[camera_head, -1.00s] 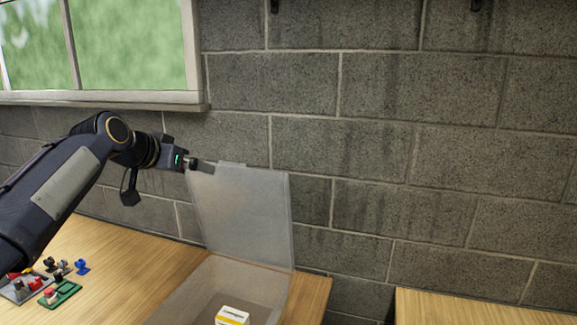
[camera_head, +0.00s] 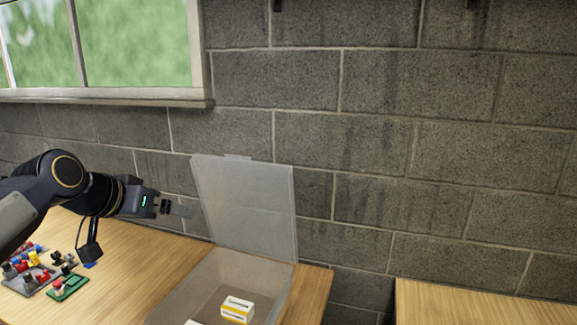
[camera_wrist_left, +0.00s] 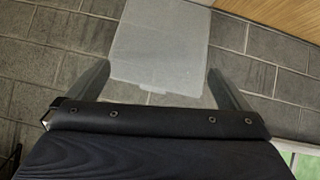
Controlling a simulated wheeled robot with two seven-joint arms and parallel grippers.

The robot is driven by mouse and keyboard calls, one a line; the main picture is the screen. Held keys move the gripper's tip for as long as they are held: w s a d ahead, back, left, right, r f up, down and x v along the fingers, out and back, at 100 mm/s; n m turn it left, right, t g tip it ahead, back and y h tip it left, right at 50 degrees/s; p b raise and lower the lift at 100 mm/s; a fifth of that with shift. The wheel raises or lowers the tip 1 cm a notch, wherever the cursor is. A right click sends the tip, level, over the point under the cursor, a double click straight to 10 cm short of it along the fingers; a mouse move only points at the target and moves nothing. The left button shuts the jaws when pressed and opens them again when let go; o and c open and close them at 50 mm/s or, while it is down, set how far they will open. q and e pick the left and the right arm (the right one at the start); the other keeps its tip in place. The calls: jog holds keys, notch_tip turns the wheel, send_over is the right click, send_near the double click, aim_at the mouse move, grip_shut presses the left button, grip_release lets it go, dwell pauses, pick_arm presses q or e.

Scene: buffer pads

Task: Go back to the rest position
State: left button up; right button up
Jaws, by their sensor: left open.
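My left gripper (camera_head: 180,209) is above the wooden table, to the left of the raised lid of a translucent box, and apart from it in the head view. In the left wrist view its two fingers (camera_wrist_left: 160,88) are spread wide with nothing held, and the lid (camera_wrist_left: 160,45) shows beyond and between them. In the head view the box (camera_head: 190,290) stands open, its lid upright at the back. A white and yellow carton (camera_head: 237,309) lies inside, with part of another white item at the bottom edge. My right gripper is not in view.
Several small colored parts on trays (camera_head: 68,287) lie on the table (camera_head: 140,270) at the left. A grey block wall (camera_head: 400,150) with a window stands behind. A second wooden table (camera_head: 480,305) is at the right, across a gap.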

pick_arm(q)
jog(key=s+d+f+n+g, duration=0.2)
jog(key=s+f, duration=1)
jog(key=s, duration=0.2)
jog(key=s+d+f+n+g+b, duration=0.1)
jog(key=s+d+f+n, duration=0.1)
jog(key=s+f, duration=1)
jog(key=s, duration=0.3)
jog(key=shift+d+g, duration=0.2)
jog(key=shift+g, duration=0.2)
